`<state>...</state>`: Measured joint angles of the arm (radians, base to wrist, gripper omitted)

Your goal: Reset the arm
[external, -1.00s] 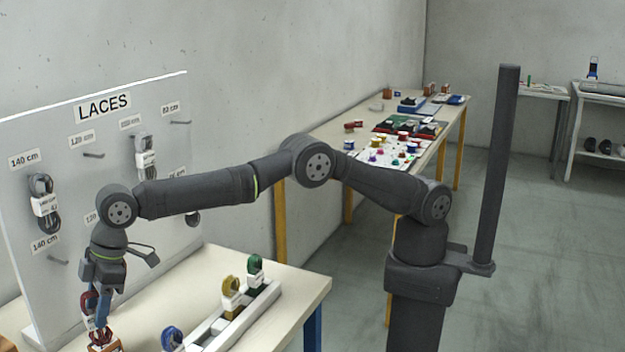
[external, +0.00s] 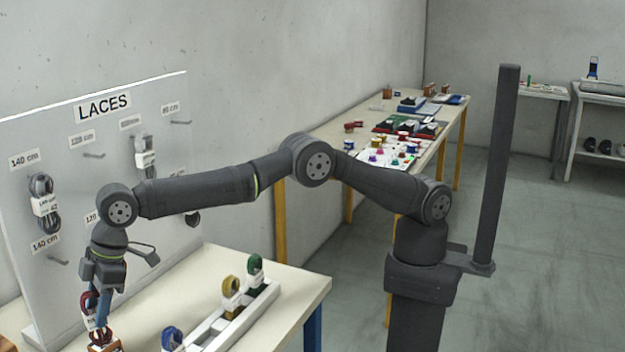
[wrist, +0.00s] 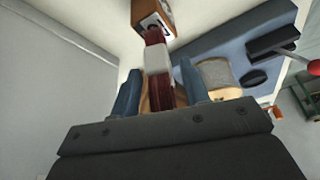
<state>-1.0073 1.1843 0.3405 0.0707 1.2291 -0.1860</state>
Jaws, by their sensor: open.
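My gripper (external: 98,304) points down at the lower left, at the left end of the lace table. In the wrist view my gripper (wrist: 158,90) is open, with its blue fingers on either side of a dark red lace bundle (wrist: 155,60) with a white band. The red bundle also shows beside the fingers in the external view (external: 88,303). A brown box (wrist: 152,14) is close to the bundle. In the external view a brown box (external: 104,342) is below the fingers. Whether the fingers touch the bundle cannot be told.
A white rack (external: 240,318) holds blue, yellow and green lace bundles right of my gripper. The LACES board (external: 60,130) with pegs stands close behind my gripper. A long table (external: 440,125) with several small items is at the back. Open floor lies to the right.

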